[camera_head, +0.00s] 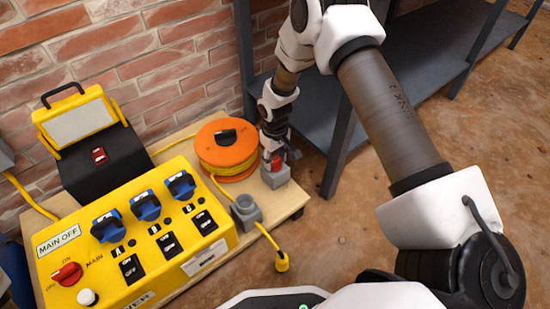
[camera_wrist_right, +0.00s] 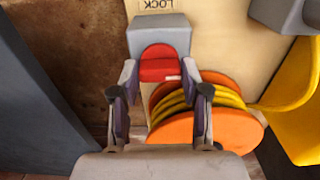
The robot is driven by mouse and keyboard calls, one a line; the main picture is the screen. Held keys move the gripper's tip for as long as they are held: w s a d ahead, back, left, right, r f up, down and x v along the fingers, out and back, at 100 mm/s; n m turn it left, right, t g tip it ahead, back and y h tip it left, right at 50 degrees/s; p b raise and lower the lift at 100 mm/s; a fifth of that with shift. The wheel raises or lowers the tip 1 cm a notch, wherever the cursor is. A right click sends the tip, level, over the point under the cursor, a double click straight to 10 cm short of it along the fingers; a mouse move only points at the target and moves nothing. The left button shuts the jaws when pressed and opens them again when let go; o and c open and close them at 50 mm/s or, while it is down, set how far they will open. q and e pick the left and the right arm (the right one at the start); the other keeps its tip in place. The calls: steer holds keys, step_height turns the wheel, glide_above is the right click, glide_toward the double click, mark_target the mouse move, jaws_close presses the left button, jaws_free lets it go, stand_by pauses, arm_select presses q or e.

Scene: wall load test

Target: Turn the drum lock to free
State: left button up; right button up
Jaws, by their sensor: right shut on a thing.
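The drum lock is a grey box (camera_head: 277,179) with a red knob (camera_head: 278,162), on the right end of the wooden bench beside the orange cable drum (camera_head: 228,140). In the right wrist view the grey box (camera_wrist_right: 160,33) and red knob (camera_wrist_right: 158,64) are near the top middle, with a small white mark on the knob's lower right. My right gripper (camera_wrist_right: 159,74) is shut on the red knob, one finger on each side. In the head view my right gripper (camera_head: 272,150) comes down onto the knob and partly hides it. My left gripper is not in view.
A yellow power box (camera_head: 140,235) with blue plugs and a red main switch fills the bench's left. A grey socket (camera_head: 245,211) stands near the front edge, and a yellow cable plug (camera_head: 282,264) hangs below. A dark shelf post (camera_head: 337,150) stands close to the right.

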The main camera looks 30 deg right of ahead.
steer(key=shift+r+p, duration=0.15)
steer(key=shift+p, duration=0.35)
steer(key=m+p, duration=0.1)
steer(key=p, duration=0.1)
steer(key=m+p, duration=0.2)
steer(key=p, duration=0.1)
steer(key=m+p, duration=0.1)
steer(key=p, duration=0.1)
steer(key=shift+s+r, duration=0.1)
steer(key=shift+r, duration=0.15)
steer(key=m+p, duration=0.6)
steer(key=p, duration=0.1)
steer(key=shift+f+m, duration=0.2)
steer(key=shift+m, duration=0.2)
steer(key=m+p, duration=0.2)
steer(key=m, duration=0.1)
steer(key=shift+f+m+p, duration=0.1)
steer(key=shift+m+p, duration=0.2)
steer(key=shift+f+m+p, duration=0.15)
steer(key=shift+m+p, duration=0.6)
steer(key=shift+m, duration=0.95)
steer(key=o, duration=1.1)
steer(key=shift+o, duration=0.2)
